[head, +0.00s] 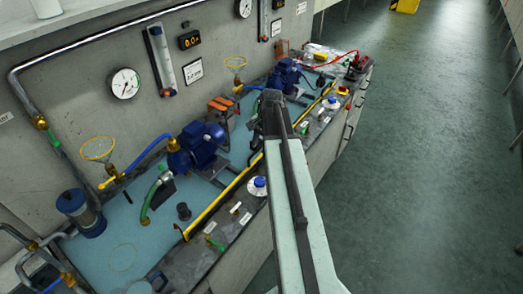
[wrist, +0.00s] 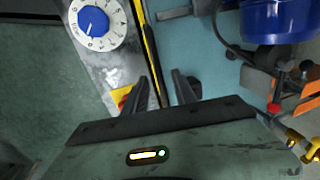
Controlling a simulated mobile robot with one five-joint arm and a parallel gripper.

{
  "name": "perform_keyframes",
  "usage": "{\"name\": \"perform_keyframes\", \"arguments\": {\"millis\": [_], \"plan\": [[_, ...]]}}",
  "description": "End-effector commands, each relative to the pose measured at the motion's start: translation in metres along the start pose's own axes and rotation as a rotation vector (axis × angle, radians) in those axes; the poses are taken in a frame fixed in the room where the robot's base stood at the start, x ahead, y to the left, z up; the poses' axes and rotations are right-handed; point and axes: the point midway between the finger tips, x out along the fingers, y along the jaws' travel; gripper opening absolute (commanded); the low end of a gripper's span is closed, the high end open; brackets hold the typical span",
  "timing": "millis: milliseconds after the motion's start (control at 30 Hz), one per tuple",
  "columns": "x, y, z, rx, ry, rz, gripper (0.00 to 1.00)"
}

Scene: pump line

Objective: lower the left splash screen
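The left splash screen shows in the head view as a yellow-edged strip (head: 218,203) along the bench front, before the left blue motor; its pane and height are hard to make out. My gripper (head: 268,112) is near the strip's far end, its fingers mostly hidden behind my arm. In the wrist view, my gripper's (wrist: 161,84) two dark fingers stand apart. The yellow and black edge strip (wrist: 151,50) runs down between them, nearer the left finger. I cannot tell whether either finger touches it.
A blue and white dial (wrist: 93,18) and a red and yellow part (wrist: 122,98) lie left of the strip. The blue motor (head: 197,146) and orange box (head: 221,106) stand behind it. Another yellow-edged strip (head: 318,101) is farther along. The floor (head: 430,150) at right is clear.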

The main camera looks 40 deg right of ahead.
Motion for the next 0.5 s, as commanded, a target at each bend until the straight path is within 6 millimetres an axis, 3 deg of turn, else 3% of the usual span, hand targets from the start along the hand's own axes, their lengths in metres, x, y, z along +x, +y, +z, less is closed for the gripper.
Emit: {"name": "perform_keyframes", "arguments": {"millis": [167, 267, 500], "plan": [[-0.0017, -0.0001, -0.0001, 0.0, 0.0, 0.0, 0.3], [-0.0017, 0.0, -0.0002, 0.001, 0.0, 0.0, 0.02], [-0.0018, 0.0002, -0.0005, 0.001, 0.0, 0.0, 0.0]]}}
